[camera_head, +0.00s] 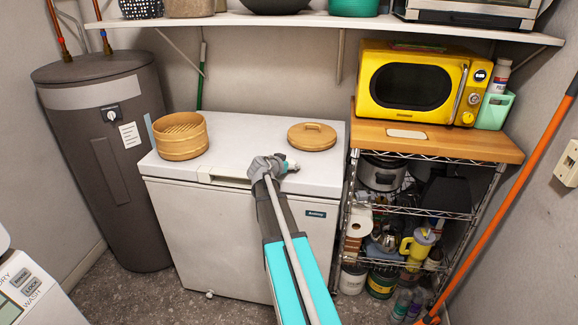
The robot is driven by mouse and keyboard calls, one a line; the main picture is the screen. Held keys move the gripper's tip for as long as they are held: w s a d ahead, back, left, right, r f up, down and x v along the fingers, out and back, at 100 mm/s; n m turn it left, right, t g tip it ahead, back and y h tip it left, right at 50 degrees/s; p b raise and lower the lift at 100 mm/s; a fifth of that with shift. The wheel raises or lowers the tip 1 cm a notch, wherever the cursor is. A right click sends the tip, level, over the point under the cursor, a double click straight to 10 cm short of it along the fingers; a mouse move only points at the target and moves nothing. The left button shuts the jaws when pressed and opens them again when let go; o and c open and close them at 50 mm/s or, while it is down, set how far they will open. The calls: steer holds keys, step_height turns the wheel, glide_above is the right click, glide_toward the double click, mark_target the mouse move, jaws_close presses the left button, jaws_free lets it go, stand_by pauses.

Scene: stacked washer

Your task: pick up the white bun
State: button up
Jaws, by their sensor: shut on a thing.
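My gripper (287,166) is at the end of my teal and grey arm, over the front part of the white chest freezer's top. It is shut on a small pale thing at its tip, which looks like the white bun; it is too small and too covered by the gripper to make out its shape. An open round bamboo steamer (180,146) stands on the left of the freezer top, left of my gripper. Its round wooden lid (312,142) lies on the freezer behind and to the right of my gripper.
The chest freezer (236,225) has bare top around the gripper. A wire rack with a wooden top (500,147) and yellow microwave (408,86) stands right. A grey water heater (105,180) stands left. A shelf (230,19) hangs above. An orange pole (510,200) leans at the right.

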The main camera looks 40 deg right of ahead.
steer(key=shift+r, duration=0.15)
step_height(320, 180, up, 2)
steer(key=p, duration=0.2)
steer(key=shift+r+p, duration=0.1)
steer(key=shift+p, duration=0.2)
steer(key=s+a+r+p, duration=0.9)
steer(key=a+r+p, duration=0.1)
steer(key=shift+s+a+r, duration=0.2)
steer(key=shift+a+r, duration=0.05)
steer(key=shift+w, duration=0.1)
stand_by(1.0)
